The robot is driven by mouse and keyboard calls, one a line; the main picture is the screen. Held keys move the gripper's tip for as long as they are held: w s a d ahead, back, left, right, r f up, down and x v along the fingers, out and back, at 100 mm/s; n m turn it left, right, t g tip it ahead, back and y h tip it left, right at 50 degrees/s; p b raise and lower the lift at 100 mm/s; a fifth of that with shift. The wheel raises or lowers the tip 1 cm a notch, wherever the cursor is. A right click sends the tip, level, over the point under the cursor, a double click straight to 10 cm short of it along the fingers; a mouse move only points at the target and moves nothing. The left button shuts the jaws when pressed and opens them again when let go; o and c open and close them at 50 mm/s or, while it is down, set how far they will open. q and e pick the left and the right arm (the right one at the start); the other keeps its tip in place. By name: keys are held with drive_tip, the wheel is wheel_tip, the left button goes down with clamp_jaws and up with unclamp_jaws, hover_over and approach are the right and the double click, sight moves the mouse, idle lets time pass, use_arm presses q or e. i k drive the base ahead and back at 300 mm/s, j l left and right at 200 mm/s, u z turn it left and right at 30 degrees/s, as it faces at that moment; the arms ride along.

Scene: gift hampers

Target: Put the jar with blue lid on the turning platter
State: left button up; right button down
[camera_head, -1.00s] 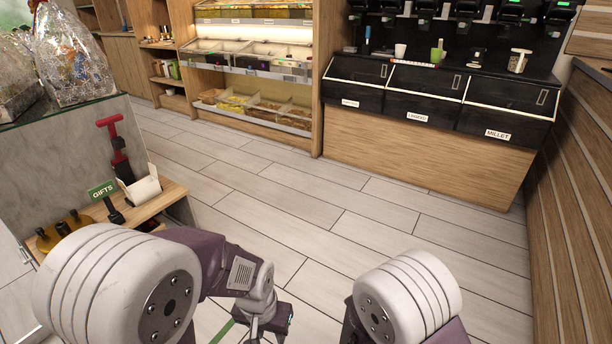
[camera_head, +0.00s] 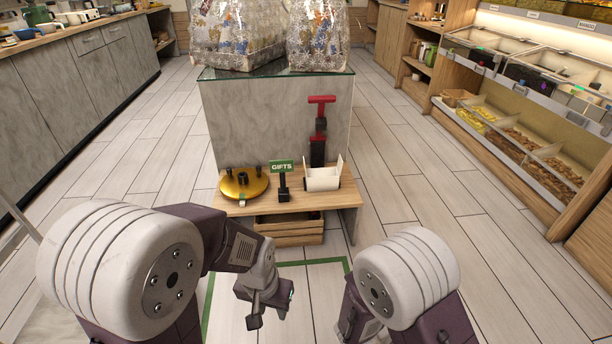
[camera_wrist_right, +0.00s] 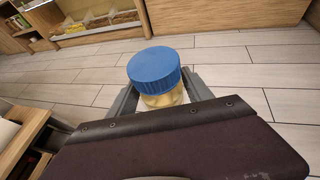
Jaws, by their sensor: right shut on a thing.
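The jar with blue lid (camera_wrist_right: 158,82) is upright between the fingers of my right gripper (camera_wrist_right: 160,100) in the right wrist view. Its blue lid faces the camera and its pale yellow body shows below. The jar does not show in the head view, where my right arm is cut off by the lower edge. A round gold platter (camera_head: 231,190), likely the turning platter, sits on the left of a low wooden shelf, with dark upright pieces on it. My left gripper (camera_head: 268,313) hangs empty in front of the shelf, its fingers apart.
The wooden shelf (camera_head: 290,207) also holds a green GIFTS sign (camera_head: 282,166), a white holder (camera_head: 322,179) and a red-handled tool (camera_head: 320,120). Behind it stands a grey glass-topped counter (camera_head: 260,115) with wrapped hampers (camera_head: 318,35). A green line frames the floor in front.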

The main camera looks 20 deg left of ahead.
sight(243, 190)
drive_tip(key=i+j+u, duration=0.15)
drive_tip(key=i+u, duration=0.15)
drive_tip(key=u, duration=0.15)
drive_tip(key=i+u, duration=0.35)
drive_tip(key=u, duration=0.15)
drive_tip(key=i+l+u, duration=0.15)
drive_tip(key=i+u, duration=0.15)
drive_tip(key=u, duration=0.15)
drive_tip(key=i+l+u, duration=0.2)
drive_tip(key=u, duration=0.25)
drive_tip(key=i+l, duration=0.05)
drive_tip(key=i, duration=0.05)
